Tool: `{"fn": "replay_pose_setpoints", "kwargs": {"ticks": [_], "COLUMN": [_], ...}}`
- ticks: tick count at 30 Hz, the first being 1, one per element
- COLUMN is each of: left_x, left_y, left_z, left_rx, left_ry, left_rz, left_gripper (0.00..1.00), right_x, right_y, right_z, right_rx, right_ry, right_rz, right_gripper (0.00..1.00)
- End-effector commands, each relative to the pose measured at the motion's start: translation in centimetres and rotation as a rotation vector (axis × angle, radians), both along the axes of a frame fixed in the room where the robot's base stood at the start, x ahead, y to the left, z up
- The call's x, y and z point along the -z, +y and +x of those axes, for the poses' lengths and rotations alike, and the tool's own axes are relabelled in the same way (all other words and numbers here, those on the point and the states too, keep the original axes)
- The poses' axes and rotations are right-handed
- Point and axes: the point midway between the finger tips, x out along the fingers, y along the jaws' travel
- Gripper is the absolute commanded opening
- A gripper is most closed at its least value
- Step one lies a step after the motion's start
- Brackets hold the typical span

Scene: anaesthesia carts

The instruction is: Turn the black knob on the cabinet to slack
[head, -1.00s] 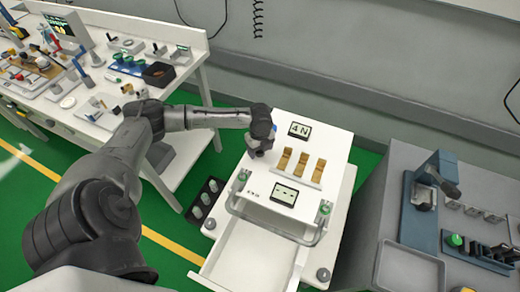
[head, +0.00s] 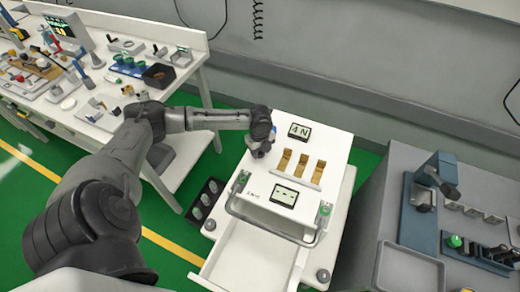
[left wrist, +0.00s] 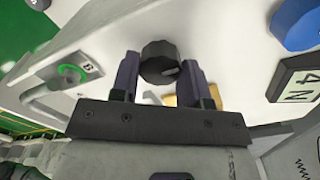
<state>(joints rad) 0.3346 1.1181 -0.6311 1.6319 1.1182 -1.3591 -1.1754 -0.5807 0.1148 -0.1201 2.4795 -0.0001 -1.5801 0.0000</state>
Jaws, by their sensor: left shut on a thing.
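The black knob (left wrist: 157,60) shows in the left wrist view on the white cabinet, with a pale pointer mark on its face. My left gripper (left wrist: 160,72) has a finger on each side of it and is shut on it. In the head view my left gripper (head: 259,150) is at the left of the white cabinet top (head: 325,147), and it hides the knob. A display reading "4 N" (head: 299,131) is near the back, and it shows in the left wrist view (left wrist: 298,83). A second display (head: 284,196) shows dashes. My right gripper is not in view.
A blue knob (left wrist: 298,22) is beside the "4 N" display. Several brown blocks (head: 302,165) stand on the cabinet top. A metal handle (head: 270,232) runs along the front, above an open drawer (head: 250,258). A grey bench (head: 365,220) stands right, a cluttered white table (head: 150,92) left.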

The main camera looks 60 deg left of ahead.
Motion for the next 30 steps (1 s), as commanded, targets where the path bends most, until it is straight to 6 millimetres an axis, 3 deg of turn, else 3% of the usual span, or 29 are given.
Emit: {"fn": "replay_pose_setpoints", "kwargs": {"ticks": [8, 18, 30], "left_x": [-0.9, -0.9, -0.6], "left_y": [0.0, -0.1, 0.0], "left_z": [0.0, 0.1, 0.1], "left_rx": [-0.141, -0.458, -0.838], "left_ry": [0.003, 0.002, 0.003], "left_rz": [-0.002, -0.002, -0.002], "left_gripper": [0.18, 0.18, 0.18], "right_x": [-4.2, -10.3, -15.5], "right_y": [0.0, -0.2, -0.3], "right_z": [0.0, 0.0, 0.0], "right_rx": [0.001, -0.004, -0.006], "right_ry": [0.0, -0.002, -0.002], "right_rz": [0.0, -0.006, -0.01], "right_gripper": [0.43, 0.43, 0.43]}}
